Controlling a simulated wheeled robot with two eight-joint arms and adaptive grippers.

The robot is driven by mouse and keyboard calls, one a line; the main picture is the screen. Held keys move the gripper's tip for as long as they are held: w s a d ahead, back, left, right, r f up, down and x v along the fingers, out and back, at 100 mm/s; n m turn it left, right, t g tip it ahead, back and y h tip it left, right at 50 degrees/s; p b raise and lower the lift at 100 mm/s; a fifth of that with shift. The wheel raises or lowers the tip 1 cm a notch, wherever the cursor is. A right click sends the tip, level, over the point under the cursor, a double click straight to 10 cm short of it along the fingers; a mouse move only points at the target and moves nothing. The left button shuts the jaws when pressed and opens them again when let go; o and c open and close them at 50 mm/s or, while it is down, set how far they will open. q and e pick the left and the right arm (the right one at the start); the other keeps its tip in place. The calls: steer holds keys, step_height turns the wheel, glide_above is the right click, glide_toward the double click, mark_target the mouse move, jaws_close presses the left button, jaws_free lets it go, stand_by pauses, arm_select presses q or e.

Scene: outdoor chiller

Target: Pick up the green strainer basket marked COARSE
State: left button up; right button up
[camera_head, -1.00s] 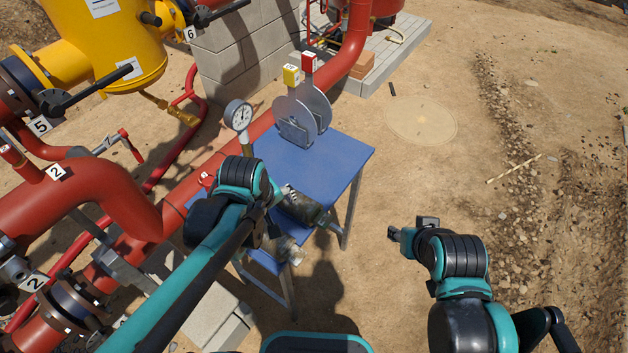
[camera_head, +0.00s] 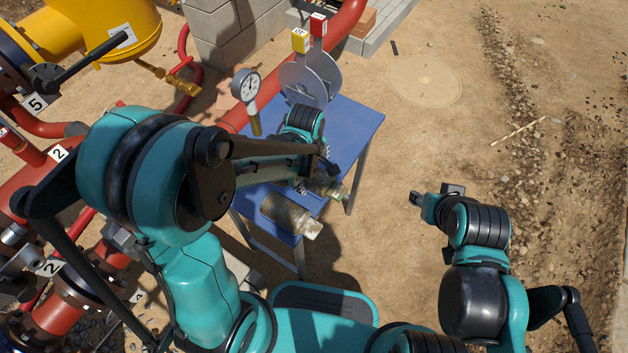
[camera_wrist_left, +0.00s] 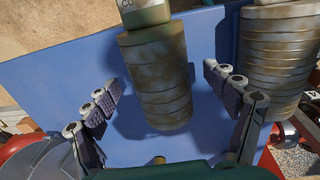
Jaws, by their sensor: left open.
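The green-ended strainer basket (camera_wrist_left: 157,82) lies on the blue table in the left wrist view. Its rusty ribbed body points toward my gripper, and its green end cap shows the letters "CO", cut off by the frame edge. In the head view its green end (camera_head: 337,192) pokes out past my left gripper (camera_head: 318,180), which hides most of the body. In the wrist view my left gripper (camera_wrist_left: 160,85) is open, one finger on each side of the basket and apart from it. My right gripper (camera_head: 428,200) hangs over bare ground; its jaws are too small to read.
A second rusty basket (camera_head: 284,214) lies nearer on the table (camera_head: 355,125), and shows at the right in the wrist view (camera_wrist_left: 280,55). Two grey discs with tagged handles (camera_head: 311,75) and a gauge (camera_head: 246,88) stand at the back. Red pipes crowd the left.

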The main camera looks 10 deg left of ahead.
arm_select(q)
steer(key=shift+f, duration=0.6)
steer(key=shift+r, duration=0.1)
steer(key=c, duration=1.4)
